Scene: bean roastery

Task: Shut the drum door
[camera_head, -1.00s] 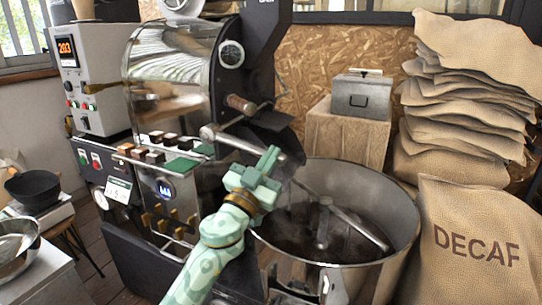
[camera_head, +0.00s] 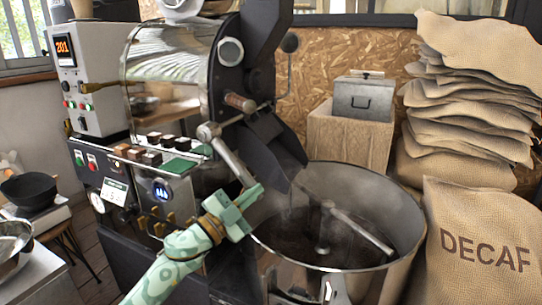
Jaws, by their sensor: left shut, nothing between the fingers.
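The drum's front (camera_head: 228,85) is a dark round plate on the steel roaster, with a wood-gripped handle on it. A grey lever (camera_head: 228,153) slopes down and right from its rounded pivot at the drum's lower front. My left gripper (camera_head: 250,196) is shut and empty, at the lever's lower end; it looks to be touching, but its fingers hide that end. My right gripper is not in view.
A dark chute (camera_head: 285,148) slopes from the drum to the round cooling bin (camera_head: 395,255), which holds dark beans and a stirring arm. A grey box (camera_head: 362,99) stands on a wooden block behind. Burlap sacks (camera_head: 475,240) fill the right side.

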